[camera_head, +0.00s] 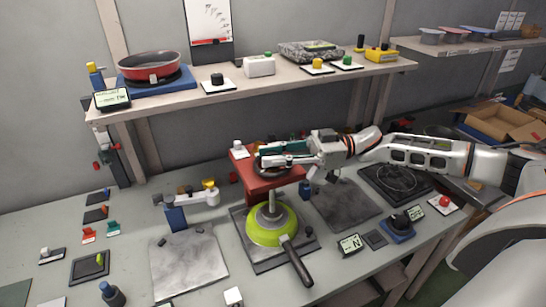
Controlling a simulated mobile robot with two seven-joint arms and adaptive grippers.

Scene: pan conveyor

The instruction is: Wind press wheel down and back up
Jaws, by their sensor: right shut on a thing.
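The red press (241,165) stands at the middle of the bench. Its dark wheel (268,173) shows only in part at the top, mostly hidden by my right gripper. A metal ram reaches down from the press into a green pan (258,239) with a black handle, which lies on a dark plate. My right gripper (268,160) comes in from the right, level above the press top, and is shut on the wheel; its fingertips are small and hard to make out. My left gripper is not in view.
Flat grey plates (188,264) lie left and right of the press. A shelf (250,88) above carries a red pan (150,66), and several small switches and boxes. A small dark device (400,225) and several coloured buttons stand on the bench. Cardboard boxes (505,122) are at the far right.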

